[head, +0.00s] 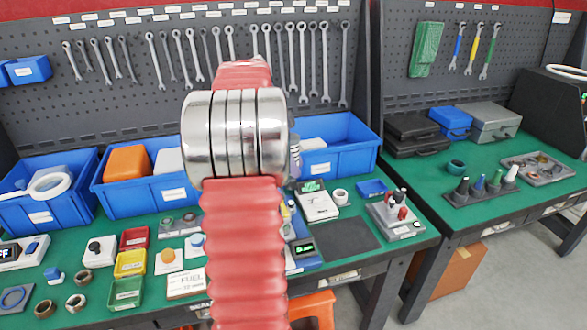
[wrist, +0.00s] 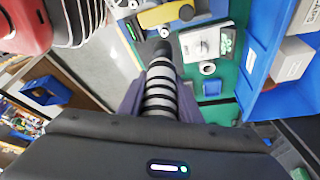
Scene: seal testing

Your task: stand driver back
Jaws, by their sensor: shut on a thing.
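In the wrist view my gripper (wrist: 160,110) shows as two dark jaw sides below the middle. It is shut on a banded dark-and-silver cylinder (wrist: 161,88) that ends in a dark tip, which I take to be the driver. In the head view my red arm hides most of the gripper; only a banded grey part shows at the arm's right edge. A small grey stand (head: 403,228) is on the green bench at the right front, with red and dark upright pieces in it. In the wrist view the stand is not visible.
Blue bins (head: 336,163) line the back of the bench. A white device (head: 317,206), a white ring (head: 341,197) and a small blue tray (head: 371,188) lie left of the stand. A dark mat (head: 348,238) is bare. A second bench (head: 440,185) is at right.

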